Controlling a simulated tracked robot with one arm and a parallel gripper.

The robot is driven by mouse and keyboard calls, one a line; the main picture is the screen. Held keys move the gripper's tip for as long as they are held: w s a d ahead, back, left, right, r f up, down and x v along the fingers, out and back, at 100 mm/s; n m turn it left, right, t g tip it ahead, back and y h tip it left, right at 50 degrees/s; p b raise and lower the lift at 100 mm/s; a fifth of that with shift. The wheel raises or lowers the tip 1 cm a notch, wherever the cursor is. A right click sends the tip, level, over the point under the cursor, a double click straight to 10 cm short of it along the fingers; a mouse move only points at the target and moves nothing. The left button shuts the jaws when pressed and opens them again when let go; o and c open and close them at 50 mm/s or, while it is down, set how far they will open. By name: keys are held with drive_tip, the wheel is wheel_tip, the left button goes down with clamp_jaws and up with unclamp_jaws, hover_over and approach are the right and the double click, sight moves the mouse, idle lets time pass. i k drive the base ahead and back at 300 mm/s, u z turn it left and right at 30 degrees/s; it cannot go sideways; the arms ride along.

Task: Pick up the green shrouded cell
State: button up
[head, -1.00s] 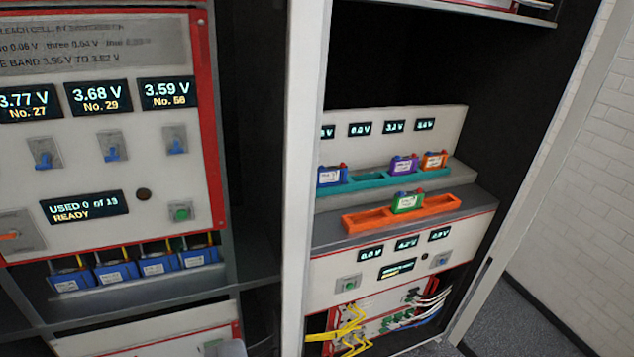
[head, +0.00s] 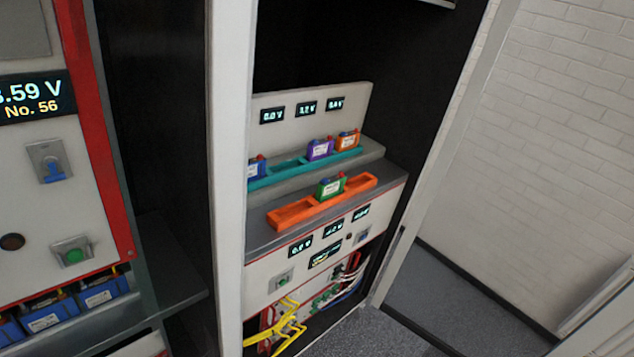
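The green shrouded cell (head: 330,188) has a white label and stands in the orange tray (head: 290,215), near the tray's middle. The tray lies on the grey shelf of the right-hand cabinet. Behind it, a teal tray (head: 285,171) holds a blue cell (head: 257,168), a purple cell (head: 320,149) and an orange cell (head: 347,140). My gripper is not in view.
A white cabinet post (head: 228,180) stands left of the shelf. A red-edged panel (head: 50,170) with blue cells below fills the left. Yellow cables (head: 285,322) hang under the shelf. Open grey floor (head: 480,290) and a white brick wall are on the right.

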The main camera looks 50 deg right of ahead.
sight(327, 188)
drive_tip(key=z, duration=0.75)
drive_tip(key=i, duration=1.4)
drive_tip(key=z, duration=0.5)
